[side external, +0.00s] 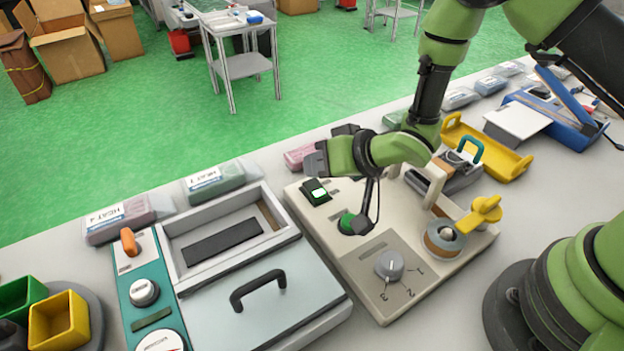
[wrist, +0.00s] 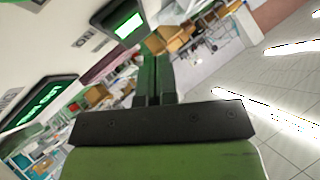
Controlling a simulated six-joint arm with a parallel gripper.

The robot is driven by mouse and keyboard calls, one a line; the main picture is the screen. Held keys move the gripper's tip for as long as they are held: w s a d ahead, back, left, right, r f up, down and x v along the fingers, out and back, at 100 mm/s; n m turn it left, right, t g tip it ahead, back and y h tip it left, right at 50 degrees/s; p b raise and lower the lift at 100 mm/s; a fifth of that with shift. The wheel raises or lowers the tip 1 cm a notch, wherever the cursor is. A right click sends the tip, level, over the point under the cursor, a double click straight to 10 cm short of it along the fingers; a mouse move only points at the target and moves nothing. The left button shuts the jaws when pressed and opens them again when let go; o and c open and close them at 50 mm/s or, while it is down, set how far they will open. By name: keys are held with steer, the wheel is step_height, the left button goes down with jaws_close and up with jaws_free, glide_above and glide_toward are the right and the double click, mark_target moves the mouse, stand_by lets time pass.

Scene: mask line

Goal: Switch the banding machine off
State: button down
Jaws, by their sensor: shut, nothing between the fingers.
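The banding machine is the beige unit (side external: 350,258) on the bench, with a grey dial (side external: 389,265) marked 1, 2, 3, a tape roll (side external: 445,238) and a yellow lever (side external: 480,213). A black-framed switch (side external: 316,191) with a lit, pale green face sits near its back left corner. In the wrist view, my shut fingers (wrist: 154,79) are beside a green-lit panel (wrist: 128,25); another glowing panel (wrist: 40,105) is at left.
Left of the machine is a unit with a grey lid and black handle (side external: 258,288). A yellow tray (side external: 490,148) and a blue device (side external: 555,115) stand at right.

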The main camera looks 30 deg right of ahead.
mark_target(321, 188)
steer(key=shift+f, duration=0.1)
steer(key=shift+w+f, duration=0.1)
steer(key=shift+f, duration=0.25)
steer(key=shift+f, duration=0.4)
stand_by(0.5)
steer(key=shift+r, duration=0.1)
steer(key=shift+r, duration=0.75)
steer(key=shift+s+r, duration=0.2)
steer(key=shift+r, duration=0.6)
steer(key=shift+s+r, duration=0.25)
steer(key=shift+r, duration=0.6)
steer(key=shift+s+r, duration=0.2)
steer(key=shift+r, duration=0.6)
